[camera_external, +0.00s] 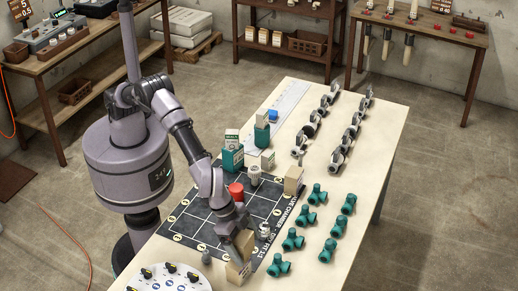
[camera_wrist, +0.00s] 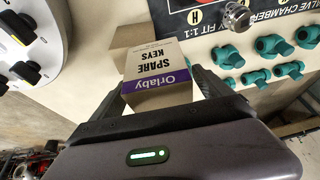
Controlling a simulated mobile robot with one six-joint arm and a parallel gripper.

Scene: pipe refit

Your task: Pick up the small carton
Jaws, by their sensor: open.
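In the external view, my gripper (camera_external: 241,243) points down at the table's near end. A tan carton (camera_external: 237,273) shows just below it there, partly hidden by my gripper. In the wrist view, a plain brown cardboard surface (camera_wrist: 130,36) shows just beyond the labelled carton.
A dark printed mat (camera_external: 196,228) lies beside my gripper, with a red cylinder (camera_external: 236,190) and a taller tan box (camera_external: 293,180) on it. Several green valve bodies (camera_external: 292,239) stand to the right. A white round panel with knobs (camera_external: 168,279) is at the near left.

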